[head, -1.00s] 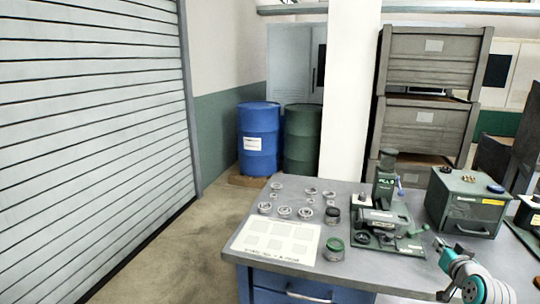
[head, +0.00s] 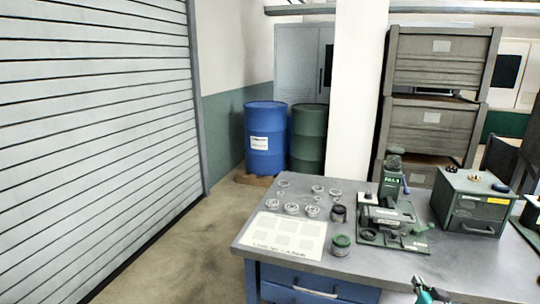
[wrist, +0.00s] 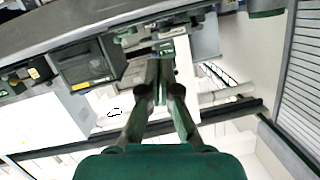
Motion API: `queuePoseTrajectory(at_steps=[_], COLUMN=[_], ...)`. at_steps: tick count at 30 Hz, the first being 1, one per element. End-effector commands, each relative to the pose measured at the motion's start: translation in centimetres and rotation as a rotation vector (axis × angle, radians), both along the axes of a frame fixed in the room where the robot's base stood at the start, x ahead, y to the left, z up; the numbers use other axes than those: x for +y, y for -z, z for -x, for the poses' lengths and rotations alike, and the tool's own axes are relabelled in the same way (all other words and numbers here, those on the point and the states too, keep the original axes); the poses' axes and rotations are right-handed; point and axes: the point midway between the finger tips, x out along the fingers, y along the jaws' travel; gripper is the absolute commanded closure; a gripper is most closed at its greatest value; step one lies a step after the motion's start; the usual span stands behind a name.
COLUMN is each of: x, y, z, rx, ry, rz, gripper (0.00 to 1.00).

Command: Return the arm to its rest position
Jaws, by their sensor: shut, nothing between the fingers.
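My gripper (head: 430,291) shows only in part at the bottom edge of the head view, in front of the workbench (head: 410,272). Most of the arm is out of that view. In the wrist view my gripper (wrist: 160,68) has its two dark fingers brought together at the tips, with nothing held. The wrist view looks past the fingers at a tilted scene of the bench and wall. The green ring grinder (head: 390,215) stands on the bench, apart from my gripper.
Several metal rings (head: 291,208) and a white sheet (head: 285,236) lie on the bench's left part. A green box (head: 468,203) stands to the right. Blue (head: 266,138) and green (head: 309,137) drums stand behind. The floor at left is clear.

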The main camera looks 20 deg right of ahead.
Motion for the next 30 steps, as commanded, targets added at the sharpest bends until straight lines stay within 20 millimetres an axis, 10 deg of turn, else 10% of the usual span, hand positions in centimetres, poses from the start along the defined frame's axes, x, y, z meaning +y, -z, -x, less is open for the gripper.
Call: queuePoseTrajectory(at_steps=[15,30], x=[17.0,29.0], y=[10.7,13.0], z=[8.9,22.4], rx=[0.037,0.069], ry=[-0.123,-0.277], rz=[0.029,0.093], gripper=[1.0,1.0])
